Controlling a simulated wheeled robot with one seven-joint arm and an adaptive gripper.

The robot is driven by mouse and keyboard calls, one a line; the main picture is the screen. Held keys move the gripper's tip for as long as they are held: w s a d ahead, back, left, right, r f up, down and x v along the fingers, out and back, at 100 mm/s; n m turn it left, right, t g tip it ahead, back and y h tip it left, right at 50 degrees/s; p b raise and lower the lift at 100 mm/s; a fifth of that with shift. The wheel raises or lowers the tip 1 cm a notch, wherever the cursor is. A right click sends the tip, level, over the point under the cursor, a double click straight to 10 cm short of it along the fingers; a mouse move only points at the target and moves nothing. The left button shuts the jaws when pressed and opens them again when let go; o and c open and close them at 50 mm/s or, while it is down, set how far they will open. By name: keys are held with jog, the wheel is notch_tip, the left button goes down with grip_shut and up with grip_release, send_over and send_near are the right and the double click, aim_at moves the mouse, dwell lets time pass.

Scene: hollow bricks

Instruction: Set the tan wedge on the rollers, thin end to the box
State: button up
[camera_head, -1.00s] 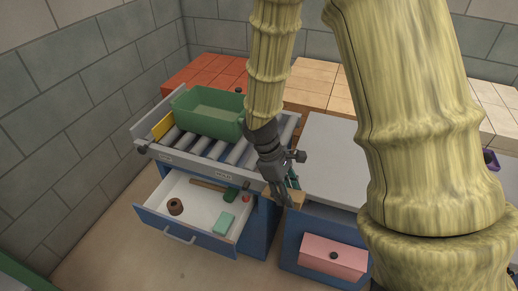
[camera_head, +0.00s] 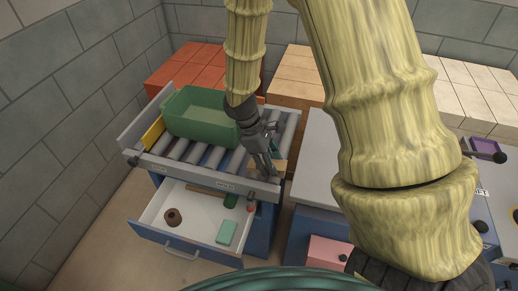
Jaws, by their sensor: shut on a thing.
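My gripper (camera_head: 270,176) is shut on the tan wedge (camera_head: 281,166) at the right end of the roller bed (camera_head: 222,158). Only part of the wedge shows beside the fingers. I cannot tell which end is thin or whether it touches the rollers. The green box (camera_head: 198,122), an open bin, sits on the rollers to the left of my gripper, apart from the wedge.
A yellow plate (camera_head: 153,132) stands left of the box. Below the rollers, an open drawer (camera_head: 190,222) holds a brown ring (camera_head: 173,216), a teal block (camera_head: 227,232) and other small items. A grey worktop (camera_head: 318,165) lies to the right.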

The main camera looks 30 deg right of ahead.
jog(key=w, duration=0.3)
jog(key=w+d+p, duration=0.1)
jog(key=w, duration=0.1)
jog(key=w+d+f+p, duration=0.1)
jog(key=w, duration=0.2)
jog(key=shift+w+d, duration=0.1)
jog(key=shift+w, duration=0.25)
jog(key=shift+f+p, duration=0.5)
jog(key=shift+f, duration=1.15)
jog(key=o, duration=1)
jog(key=shift+f, duration=0.15)
jog(key=b+v, duration=0.2)
jog(key=v, duration=1)
jog(key=shift+b, duration=0.3)
